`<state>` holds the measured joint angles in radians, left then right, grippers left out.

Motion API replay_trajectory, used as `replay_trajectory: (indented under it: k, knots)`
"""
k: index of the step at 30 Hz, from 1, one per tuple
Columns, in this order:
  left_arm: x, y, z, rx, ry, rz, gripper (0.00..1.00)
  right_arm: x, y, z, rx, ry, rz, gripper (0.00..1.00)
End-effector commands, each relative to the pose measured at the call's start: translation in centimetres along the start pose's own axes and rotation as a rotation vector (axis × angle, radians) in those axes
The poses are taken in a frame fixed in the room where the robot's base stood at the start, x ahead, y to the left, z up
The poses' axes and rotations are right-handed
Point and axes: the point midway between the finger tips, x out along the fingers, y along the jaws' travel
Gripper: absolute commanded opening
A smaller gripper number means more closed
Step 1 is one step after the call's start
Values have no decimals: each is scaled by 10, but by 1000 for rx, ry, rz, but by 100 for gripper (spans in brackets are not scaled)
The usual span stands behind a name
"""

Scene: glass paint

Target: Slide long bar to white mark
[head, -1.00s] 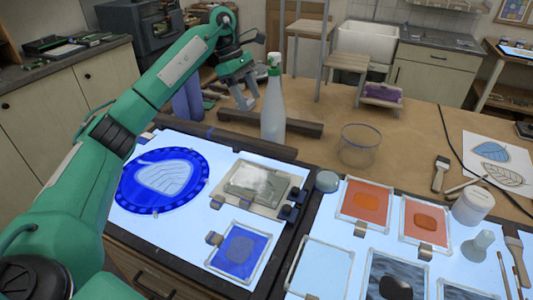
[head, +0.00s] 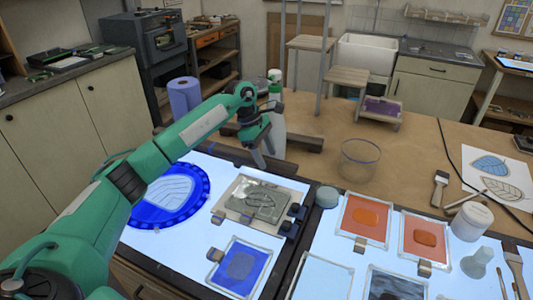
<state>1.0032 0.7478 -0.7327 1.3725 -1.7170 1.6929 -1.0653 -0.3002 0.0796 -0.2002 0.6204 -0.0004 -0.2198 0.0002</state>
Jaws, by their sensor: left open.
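A long dark bar (head: 303,143) lies on the brown worktop behind the light tables. The spray bottle and my left arm hide part of its middle. My left gripper (head: 262,160) is open, pointing down near the back edge of the left light table, in front of the bottle and the bar. I cannot tell whether its fingers touch anything. I cannot make out a white mark. My right gripper is not in view.
A white spray bottle (head: 278,120) with a green top stands close behind my left gripper. A blue paper roll (head: 184,98) stands at the left. A clear glass bowl (head: 359,160) stands right of the bar. Glass panels and a blue round plate (head: 187,207) lie on the light tables.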

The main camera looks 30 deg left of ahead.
Motion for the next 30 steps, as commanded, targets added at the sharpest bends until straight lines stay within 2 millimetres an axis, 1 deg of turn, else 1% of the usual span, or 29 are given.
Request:
replay_trajectory:
  k: [4, 12, 14, 15, 17, 18, 20, 21, 22, 26, 30]
  knots:
    - [9, 0, 0, 0, 1, -1, 58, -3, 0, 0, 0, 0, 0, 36]
    - [10, 0, 0, 0, 1, 0, 58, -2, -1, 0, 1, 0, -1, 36]
    - [10, 0, 0, 0, 1, 0, 48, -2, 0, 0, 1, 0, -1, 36]
    - [10, 0, 0, 0, 1, 0, 40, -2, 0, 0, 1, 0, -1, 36]
    - [10, 0, 0, 0, 1, 0, 29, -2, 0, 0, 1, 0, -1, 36]
    - [10, 0, 0, 0, 1, 0, 21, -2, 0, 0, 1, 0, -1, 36]
    - [10, 0, 0, 0, 1, 0, 9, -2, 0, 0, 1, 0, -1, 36]
    - [10, 0, 0, 0, 1, 0, 1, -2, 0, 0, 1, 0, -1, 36]
    - [10, 0, 0, 0, 1, 0, 0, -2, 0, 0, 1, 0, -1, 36]
    - [11, -2, -1, 0, 1, 0, 0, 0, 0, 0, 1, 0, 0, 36]
    - [13, -12, -2, 1, 2, 0, 0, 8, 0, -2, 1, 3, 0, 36]
